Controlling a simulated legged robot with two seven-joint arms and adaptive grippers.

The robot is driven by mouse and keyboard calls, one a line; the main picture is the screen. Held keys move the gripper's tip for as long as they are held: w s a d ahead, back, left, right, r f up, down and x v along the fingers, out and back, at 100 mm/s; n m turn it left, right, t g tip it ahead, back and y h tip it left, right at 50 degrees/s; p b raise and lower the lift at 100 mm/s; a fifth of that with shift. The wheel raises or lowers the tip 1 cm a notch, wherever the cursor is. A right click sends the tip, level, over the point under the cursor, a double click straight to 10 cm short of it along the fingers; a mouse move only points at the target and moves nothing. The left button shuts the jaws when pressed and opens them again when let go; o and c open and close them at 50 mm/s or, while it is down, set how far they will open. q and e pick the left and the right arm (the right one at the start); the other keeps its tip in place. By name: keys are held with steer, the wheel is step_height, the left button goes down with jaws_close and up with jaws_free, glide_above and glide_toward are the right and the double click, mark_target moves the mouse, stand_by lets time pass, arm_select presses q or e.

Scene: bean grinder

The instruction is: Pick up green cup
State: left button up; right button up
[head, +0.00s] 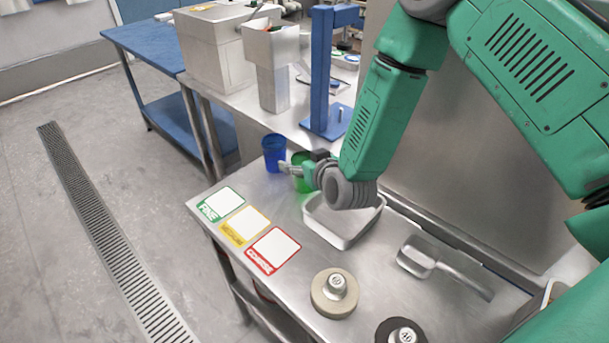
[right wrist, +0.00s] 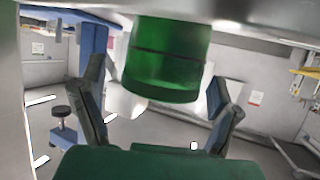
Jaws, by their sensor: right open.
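The green cup (head: 302,184) stands on the metal table, partly hidden behind my right gripper (head: 291,167) in the head view. In the right wrist view the green cup (right wrist: 167,60) is large and close, between the two spread fingers of my right gripper (right wrist: 156,84). The fingers are open, with a gap visible on each side of the cup. My left gripper is out of view.
A blue cup (head: 274,153) stands just left of the green cup. A metal tray (head: 341,237) lies beneath my right wrist. Three labelled cards (head: 246,226), a scoop (head: 424,262) and weights (head: 334,294) lie nearer. A blue stand (head: 321,75) rises behind.

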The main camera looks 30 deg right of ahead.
steer(key=c, duration=1.3)
